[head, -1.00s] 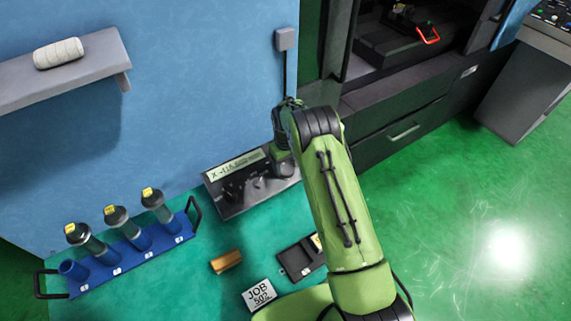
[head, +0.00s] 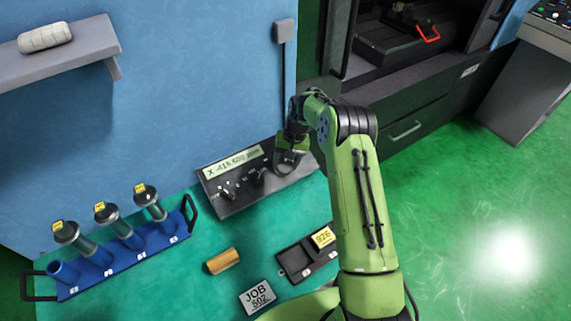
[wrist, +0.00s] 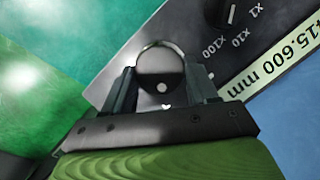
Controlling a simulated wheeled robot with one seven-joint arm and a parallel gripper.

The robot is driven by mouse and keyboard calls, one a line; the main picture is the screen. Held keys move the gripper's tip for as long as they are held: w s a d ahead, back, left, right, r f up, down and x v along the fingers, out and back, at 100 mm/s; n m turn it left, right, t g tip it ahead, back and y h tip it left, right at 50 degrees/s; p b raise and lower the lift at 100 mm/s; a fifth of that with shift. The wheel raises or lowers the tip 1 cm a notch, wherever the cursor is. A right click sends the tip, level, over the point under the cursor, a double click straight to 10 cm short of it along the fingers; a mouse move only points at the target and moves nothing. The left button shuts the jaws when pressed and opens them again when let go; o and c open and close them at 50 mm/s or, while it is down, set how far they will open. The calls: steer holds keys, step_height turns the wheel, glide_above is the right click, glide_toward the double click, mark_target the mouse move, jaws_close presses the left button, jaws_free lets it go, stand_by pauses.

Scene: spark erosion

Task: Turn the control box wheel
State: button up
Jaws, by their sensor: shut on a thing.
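The control box (head: 236,205) is a dark grey panel on the green bench against the blue wall. Its display (head: 233,161) reads about X -415.600 mm; the end of that reading also shows in the wrist view (wrist: 272,78). The wheel (wrist: 160,67) is a round, shiny dark disc at the panel's end. My gripper (wrist: 161,92) is shut on it, one finger on each side. In the head view my gripper (head: 291,160) is over the right end of the box and hides most of the wheel. A selector knob (wrist: 232,14) marked x1, x10, x100 sits beside the wheel.
A blue rack (head: 125,262) with several cylindrical tools stands at left. A brass block (head: 223,261), a JOB 502 card (head: 257,297) and a black tray (head: 296,262) with a yellow 926 tag (head: 323,238) lie in front. The dark machine (head: 400,125) is at right.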

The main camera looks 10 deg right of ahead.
steer(key=m, duration=0.1)
steer(key=m+y+b, duration=0.1)
steer(key=m, duration=0.1)
steer(key=shift+d+f+m, duration=0.1)
steer(key=shift+d+m, duration=0.1)
steer(key=shift+m, duration=0.1)
steer(key=m+t+y, duration=0.1)
steer(key=m, duration=0.2)
steer(key=shift+s+d, duration=0.1)
steer(key=shift+s, duration=0.05)
steer(key=m+t, duration=0.1)
steer(key=m, duration=0.1)
steer(key=m+y, duration=0.1)
steer(key=m, duration=0.1)
steer(key=shift+s+m+t, duration=0.15)
steer(key=shift+m+t, duration=0.25)
steer(key=shift+s+f+m+t+p, duration=0.1)
steer(key=shift+m+t+p, duration=0.4)
steer(key=shift+m, duration=1.2)
steer(key=o, duration=1.1)
steer(key=shift+c, duration=0.2)
